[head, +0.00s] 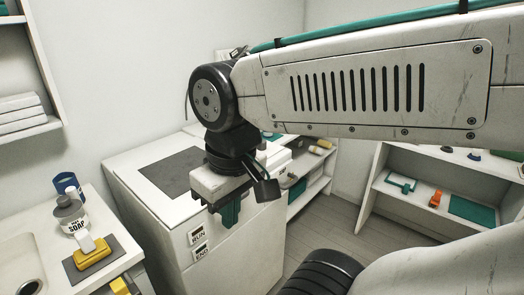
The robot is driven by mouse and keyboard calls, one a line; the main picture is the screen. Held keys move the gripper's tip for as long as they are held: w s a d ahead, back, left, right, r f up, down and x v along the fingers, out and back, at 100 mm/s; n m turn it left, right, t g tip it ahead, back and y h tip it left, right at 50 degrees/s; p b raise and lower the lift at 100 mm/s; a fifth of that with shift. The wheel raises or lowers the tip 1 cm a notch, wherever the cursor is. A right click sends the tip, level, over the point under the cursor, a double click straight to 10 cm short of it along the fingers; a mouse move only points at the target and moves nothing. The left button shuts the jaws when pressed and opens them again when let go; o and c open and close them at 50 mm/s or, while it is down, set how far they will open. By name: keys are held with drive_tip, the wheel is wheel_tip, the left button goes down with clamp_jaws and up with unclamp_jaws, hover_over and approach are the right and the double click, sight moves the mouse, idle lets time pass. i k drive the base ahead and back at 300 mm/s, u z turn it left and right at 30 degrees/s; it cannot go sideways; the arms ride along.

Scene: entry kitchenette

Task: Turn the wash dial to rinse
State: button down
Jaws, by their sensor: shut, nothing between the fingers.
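The white washing machine (150,215) stands in the middle of the head view, with a dark grey panel on its top. Two labels, RUN (197,235) and END (201,250), show on its front. My gripper (230,215) hangs in front of the machine's upper front, right of the RUN label, teal fingertips pointing down. Its fingers are shut with nothing between them. I cannot see the wash dial or a rinse mark; my gripper and arm cover part of the front. I cannot tell whether the fingers touch the machine.
At left, a counter with a sink holds a soap bottle (70,214), a blue cup (67,185) and a yellow-based brush (92,252) on a grey mat (105,263). White shelves (440,205) with small items stand at right. Grey floor (335,225) lies open between.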

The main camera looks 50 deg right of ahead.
sight(263, 146)
drive_tip(key=z, duration=0.75)
drive_tip(key=i, duration=0.65)
drive_tip(key=u, duration=0.55)
